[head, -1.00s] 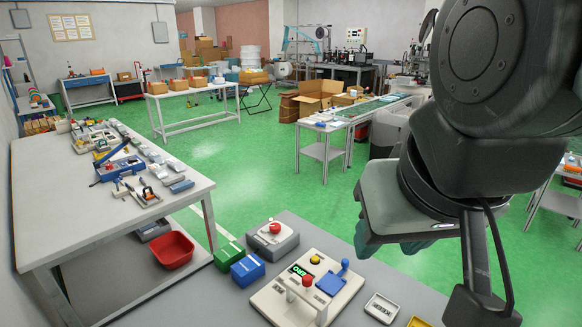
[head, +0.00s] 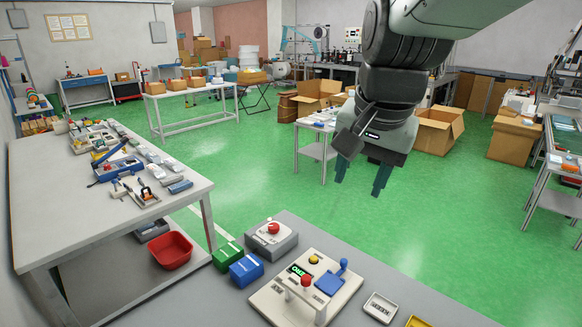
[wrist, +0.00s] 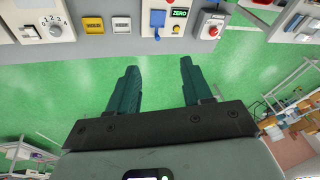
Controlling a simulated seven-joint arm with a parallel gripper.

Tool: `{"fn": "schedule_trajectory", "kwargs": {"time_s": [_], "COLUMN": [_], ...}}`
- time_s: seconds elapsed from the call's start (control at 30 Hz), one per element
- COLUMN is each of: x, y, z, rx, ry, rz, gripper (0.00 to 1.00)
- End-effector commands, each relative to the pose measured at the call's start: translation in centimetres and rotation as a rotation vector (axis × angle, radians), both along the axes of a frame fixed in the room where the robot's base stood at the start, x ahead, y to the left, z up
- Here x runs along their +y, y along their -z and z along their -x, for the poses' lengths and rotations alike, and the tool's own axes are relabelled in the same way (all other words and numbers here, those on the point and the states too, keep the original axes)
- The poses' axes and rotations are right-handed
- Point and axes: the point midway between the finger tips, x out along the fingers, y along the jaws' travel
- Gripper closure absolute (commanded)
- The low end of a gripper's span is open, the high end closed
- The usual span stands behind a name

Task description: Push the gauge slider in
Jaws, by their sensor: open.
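A cream gauge device (head: 263,303) sits on the grey bench at the bottom of the head view. It carries a green-lit display (head: 299,271), a yellow button (head: 314,259), a red knob (head: 306,280) and a blue part with an upright handle (head: 343,266). Which of these is the slider I cannot tell for sure. At the top of the wrist view, the blue part (wrist: 157,18) shows near the display reading ZERO (wrist: 180,12). My gripper (head: 361,181) is open and empty, up in the air beyond the bench's far edge; its two teal fingers (wrist: 160,68) point toward the device in the wrist view.
A grey box with a red button (head: 273,232) and blue (head: 246,269) and green (head: 228,255) boxes stand left of the device. A dial box (wrist: 50,25) shows in the wrist view. Open floor lies beyond.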

Motion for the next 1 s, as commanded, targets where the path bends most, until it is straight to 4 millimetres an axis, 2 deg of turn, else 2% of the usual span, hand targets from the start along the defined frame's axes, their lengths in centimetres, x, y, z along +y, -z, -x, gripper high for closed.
{"fn": "schedule_trajectory", "kwargs": {"time_s": [0.03, 0.1, 0.27, 0.37, 0.5, 0.6, 0.7, 0.8, 1.0], "x": [-0.4, -0.8, -2.1, -3.0, -4.2, -5.1, -5.6, -6.0, -6.1], "y": [1.2, 2.6, 7.5, 11.4, 17.8, 22.2, 25.7, 27.9, 29.9], "z": [-2.4, -5.2, -11.4, -14.8, -18.6, -20.3, -21.4, -21.8, -22.0], "rx": [0.034, 0.069, 0.144, 0.189, 0.246, 0.276, 0.297, 0.307, 0.314], "ry": [0.070, 0.172, 0.408, 0.555, 0.757, 0.881, 0.975, 1.032, 1.065], "rz": [-0.024, -0.053, -0.106, -0.128, -0.146, -0.150, -0.152, -0.152, -0.151], "gripper": [0.50, 0.50, 0.50, 0.50, 0.50, 0.50, 0.50, 0.50, 0.50]}}
